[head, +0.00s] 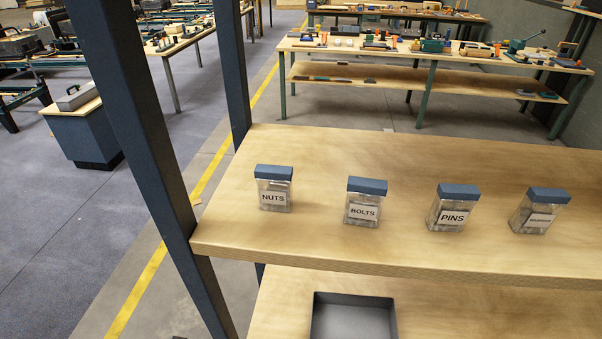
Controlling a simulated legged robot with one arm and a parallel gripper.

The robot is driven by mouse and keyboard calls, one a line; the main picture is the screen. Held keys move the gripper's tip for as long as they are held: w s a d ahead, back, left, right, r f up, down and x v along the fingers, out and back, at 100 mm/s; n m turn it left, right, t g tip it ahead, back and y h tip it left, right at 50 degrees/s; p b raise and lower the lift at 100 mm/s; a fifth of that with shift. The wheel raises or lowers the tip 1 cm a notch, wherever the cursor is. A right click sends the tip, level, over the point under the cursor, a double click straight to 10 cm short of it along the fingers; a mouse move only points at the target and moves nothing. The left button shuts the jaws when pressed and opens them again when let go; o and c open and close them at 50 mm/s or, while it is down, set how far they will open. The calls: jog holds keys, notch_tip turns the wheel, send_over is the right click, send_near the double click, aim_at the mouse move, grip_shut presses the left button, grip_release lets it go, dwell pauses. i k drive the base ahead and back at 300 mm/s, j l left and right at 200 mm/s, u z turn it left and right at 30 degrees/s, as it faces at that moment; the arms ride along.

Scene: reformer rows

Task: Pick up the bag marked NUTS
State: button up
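The bag marked NUTS (273,193) stands upright on the wooden shelf (400,160), leftmost in a row near the shelf's front edge. It is clear with a blue top band and a white label on its front. The bag marked BOLTS (364,207) stands to its right, apart from it. The bag marked PINS (450,214) comes after that. A fourth like bag (536,218) stands at the right; its label is too small to read. My gripper is not in view.
A dark blue upright post (140,130) stands left of the shelf, and a second post (231,70) rises behind it. A dark grey tray (353,318) sits on the lower shelf (270,310). Workbenches with tools (420,48) stand at the back. The shelf behind the bags is clear.

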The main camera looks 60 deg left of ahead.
aim_at(273, 182)
jog(key=u, duration=2.35)
